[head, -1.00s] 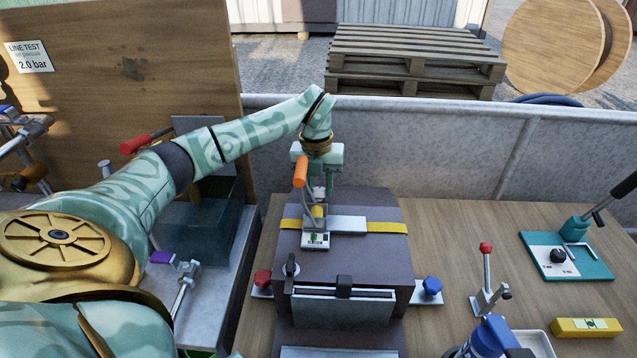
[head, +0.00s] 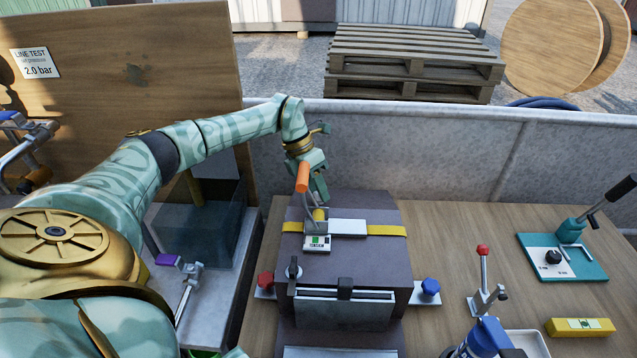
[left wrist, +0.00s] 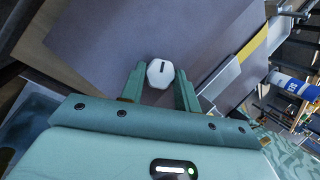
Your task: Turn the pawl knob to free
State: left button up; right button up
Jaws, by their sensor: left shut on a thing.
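A white faceted knob with a black line (left wrist: 160,73), which looks like the pawl knob, sits between my left gripper's fingers (left wrist: 160,86) in the left wrist view. In the head view my left gripper (head: 321,193) reaches down, tilted, behind the orange-handled lever (head: 302,177) on top of the dark grey box (head: 370,265). The knob is hidden there. A small white label with a green mark (head: 317,243) lies in front of the lever. My right gripper is not in view.
A yellow strap (head: 386,231) crosses the box beside a pale plate (head: 348,227). A red knob (head: 265,280) and a blue knob (head: 430,287) flank it. A teal base with a lever (head: 578,265) and a yellow block (head: 580,327) stand right.

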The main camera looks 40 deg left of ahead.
pick_arm(q)
jog(key=m+b, duration=0.1)
jog(key=m+h+b, duration=0.1)
jog(key=m, duration=0.1)
jog(key=shift+w+a+f, duration=0.15)
jog(key=shift+f, duration=0.05)
jog(key=shift+a+r+m+g+h+b, duration=0.1)
jog(key=shift+m+g+h+b, duration=0.5)
jog(key=shift+m+b, duration=0.9)
jog(key=o, duration=1)
jog(key=p+v, duration=0.1)
jog(key=v, duration=1.1)
jog(key=shift+a, duration=0.1)
